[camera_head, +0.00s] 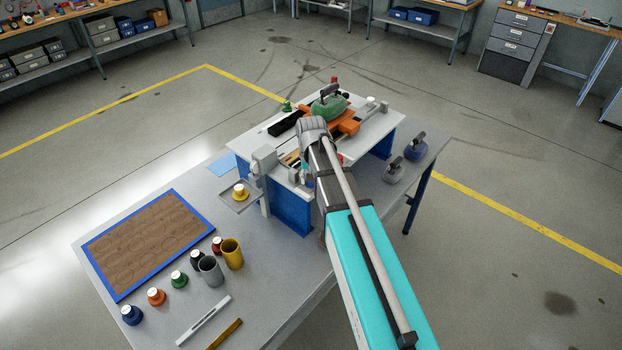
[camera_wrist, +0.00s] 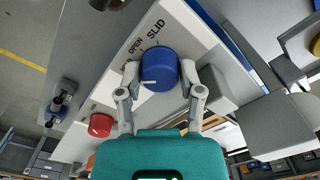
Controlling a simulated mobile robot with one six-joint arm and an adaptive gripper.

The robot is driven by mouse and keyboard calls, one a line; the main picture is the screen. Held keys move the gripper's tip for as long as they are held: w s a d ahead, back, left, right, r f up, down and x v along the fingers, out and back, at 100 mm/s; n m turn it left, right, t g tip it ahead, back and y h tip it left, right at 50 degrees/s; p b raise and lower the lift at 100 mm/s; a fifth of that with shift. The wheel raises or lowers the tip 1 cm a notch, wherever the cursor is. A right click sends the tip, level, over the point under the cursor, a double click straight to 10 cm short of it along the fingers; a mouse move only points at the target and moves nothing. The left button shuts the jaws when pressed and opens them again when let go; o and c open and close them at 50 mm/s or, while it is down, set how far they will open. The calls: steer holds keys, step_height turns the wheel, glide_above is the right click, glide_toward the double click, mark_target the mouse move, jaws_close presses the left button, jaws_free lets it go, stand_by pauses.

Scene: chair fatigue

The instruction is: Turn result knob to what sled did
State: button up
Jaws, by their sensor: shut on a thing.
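In the wrist view, a blue knob (camera_wrist: 160,66) sits on a white panel (camera_wrist: 122,62) lettered "OPEN" and "SLID". A white pointer mark on the knob faces left in the picture. The fingers of my gripper (camera_wrist: 160,77) are shut on the knob, one on each side. In the head view, my arm hides the knob and its panel. An orange sled (camera_head: 345,125) with a green handled weight (camera_head: 326,108) on it rests on the white-topped rig (camera_head: 378,136).
A red round part (camera_wrist: 101,125) is on the rig beside the knob. A small pan (camera_head: 229,201) with a yellow-based weight hangs at the rig's left. Two handled weights (camera_head: 394,174) stand at the right. A blue-edged board (camera_head: 150,245), cups and several small weights stand at the left.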

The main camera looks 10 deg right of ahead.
steer(key=shift+s+n, duration=0.1)
steer(key=shift+n, duration=0.2)
steer(key=o, duration=1.2)
steer(key=shift+c, duration=0.2)
steer(key=shift+m, duration=0.4)
steer(key=m, duration=0.8)
step_height(320, 180, up, 14)
steer(key=p, duration=1.4)
steer(key=s+f+n+b, duration=0.5)
steer(key=s+f+b, duration=0.3)
steer(key=f+b, duration=0.3)
steer(key=s+f+n+b, duration=0.5)
steer(key=s+f+b, duration=0.3)
steer(key=f+b, duration=0.2)
steer(key=shift+f+b, duration=0.35)
steer(key=shift+f, duration=0.15)
